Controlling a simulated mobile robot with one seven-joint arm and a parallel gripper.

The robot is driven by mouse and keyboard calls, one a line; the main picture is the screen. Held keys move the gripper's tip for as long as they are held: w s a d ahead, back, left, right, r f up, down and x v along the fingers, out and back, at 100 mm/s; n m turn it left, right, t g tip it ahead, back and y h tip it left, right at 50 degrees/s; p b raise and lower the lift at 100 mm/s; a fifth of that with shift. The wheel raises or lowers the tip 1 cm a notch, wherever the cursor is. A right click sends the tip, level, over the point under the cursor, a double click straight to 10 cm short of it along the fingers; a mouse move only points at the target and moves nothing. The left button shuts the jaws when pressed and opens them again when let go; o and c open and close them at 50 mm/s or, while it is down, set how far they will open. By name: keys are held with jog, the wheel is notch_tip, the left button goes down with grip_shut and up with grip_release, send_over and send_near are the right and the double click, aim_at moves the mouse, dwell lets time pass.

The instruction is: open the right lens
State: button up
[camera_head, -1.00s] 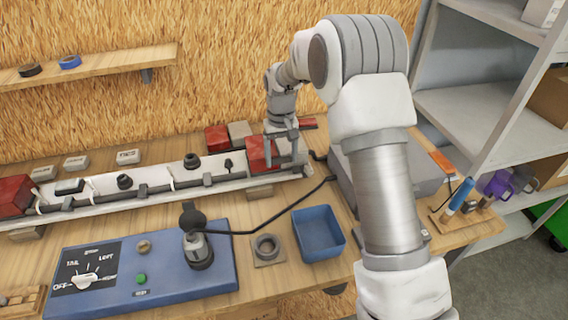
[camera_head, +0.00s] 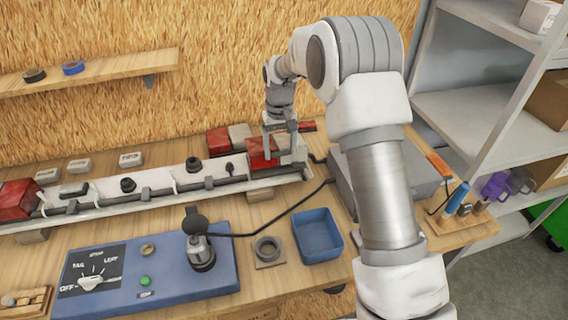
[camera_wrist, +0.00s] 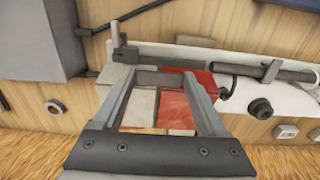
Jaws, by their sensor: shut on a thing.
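The right lens (camera_head: 259,152) is a red cover at the right end of the long white light bar (camera_head: 160,194). My gripper (camera_head: 284,157) is at this end, its fingers shut on the right lens at its right side. In the wrist view, my gripper (camera_wrist: 160,78) reaches the bar's end and red lens surface (camera_wrist: 203,80) shows beside the right finger. The exact contact is hidden by the fingers. The left red lens (camera_head: 18,200) sits at the bar's other end.
In front are a blue switch panel (camera_head: 120,277), a ring on a plate (camera_head: 267,249) and an empty blue bin (camera_head: 316,236). A cable (camera_head: 290,209) crosses the bench. Shelving (camera_head: 470,110) stands at right.

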jog(key=shift+w+r, duration=0.2)
jog(key=shift+r, duration=0.25)
jog(key=shift+w+a+r+p, duration=0.1)
jog(key=shift+w+r+p, duration=0.25)
jog(key=shift+r+p, duration=0.35)
jog(key=shift+w+a+r+p, duration=0.2)
jog(key=shift+w+r+p, duration=0.8)
jog(key=shift+p, duration=0.2)
jog(key=shift+w+a+r+p, duration=0.1)
jog(key=shift+w+r+p, duration=0.3)
jog(key=shift+p, duration=0.15)
jog(key=shift+w+a+r+p, duration=0.15)
jog(key=shift+w+r+p, duration=0.2)
jog(key=shift+w+p, duration=0.3)
jog(key=shift+w+a+r+p, duration=0.1)
jog(key=shift+w+r+p, duration=0.25)
jog(key=shift+w+p, duration=0.25)
jog(key=shift+w, duration=0.2)
